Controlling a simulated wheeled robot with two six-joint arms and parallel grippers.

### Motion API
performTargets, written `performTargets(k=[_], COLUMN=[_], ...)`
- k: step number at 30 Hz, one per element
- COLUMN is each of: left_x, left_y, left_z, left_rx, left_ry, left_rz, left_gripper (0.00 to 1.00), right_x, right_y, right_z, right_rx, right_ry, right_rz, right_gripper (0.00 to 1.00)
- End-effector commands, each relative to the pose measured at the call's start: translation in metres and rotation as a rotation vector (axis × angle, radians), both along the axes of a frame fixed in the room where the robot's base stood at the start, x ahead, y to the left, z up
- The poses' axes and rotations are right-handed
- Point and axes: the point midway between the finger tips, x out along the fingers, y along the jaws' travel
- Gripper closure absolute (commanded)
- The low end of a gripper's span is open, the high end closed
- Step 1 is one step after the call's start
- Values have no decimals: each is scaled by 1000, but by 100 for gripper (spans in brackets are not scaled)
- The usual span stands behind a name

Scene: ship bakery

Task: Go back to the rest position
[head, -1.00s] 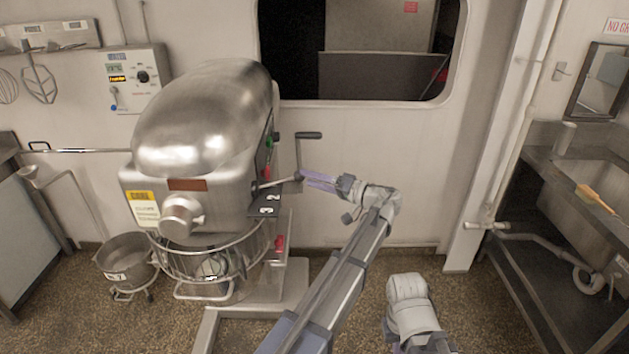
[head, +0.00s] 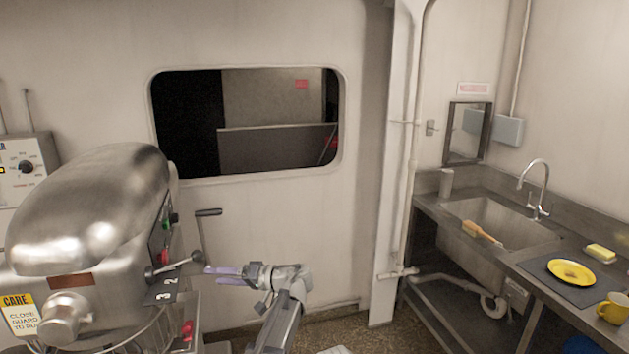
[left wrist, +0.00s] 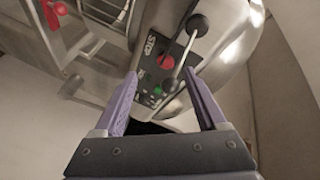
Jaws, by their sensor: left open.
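My left gripper (head: 225,274) is at the right side of the large steel mixer (head: 88,212), beside its speed lever (head: 180,264). In the left wrist view the two purple fingers of my left gripper (left wrist: 160,95) are wide apart with nothing held between them. Ahead of them are the mixer's control panel with a red STOP button (left wrist: 166,62), small green buttons and a black-knobbed lever (left wrist: 196,26). I cannot tell whether a finger touches the mixer. My right gripper is not in view.
A window opening (head: 245,120) is in the wall behind. A white post (head: 396,170) stands right of my arm. At the right is a steel sink (head: 490,225) with a brush (head: 482,233), and a counter with a yellow plate (head: 571,272), a yellow mug (head: 613,307) and a sponge (head: 600,252).

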Motion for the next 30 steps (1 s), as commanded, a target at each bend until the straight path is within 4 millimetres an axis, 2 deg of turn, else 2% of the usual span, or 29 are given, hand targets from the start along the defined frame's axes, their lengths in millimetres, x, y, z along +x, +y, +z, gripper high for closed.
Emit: performTargets(k=[5, 11, 16, 18, 21, 24, 30], left_x=[-21, -57, -105, -132, -162, -183, -216], left_y=[10, 20, 18, 11, -6, -24, -55], left_z=[-23, -65, -114, -137, -162, -176, -189], left_rx=[-99, -285, -533, -671, -848, -985, -1192], left_ry=[59, 163, 278, 332, 389, 422, 454], left_rz=[1, -6, -41, -70, -122, -173, -263], left_gripper=[26, 26, 26, 26, 26, 26, 26], right_x=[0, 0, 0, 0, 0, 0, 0], right_y=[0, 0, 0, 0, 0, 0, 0], right_z=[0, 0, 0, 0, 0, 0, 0], right_rx=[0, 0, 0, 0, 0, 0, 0], right_ry=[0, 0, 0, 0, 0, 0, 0], right_rz=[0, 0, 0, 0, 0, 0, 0], right_gripper=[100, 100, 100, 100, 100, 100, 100])
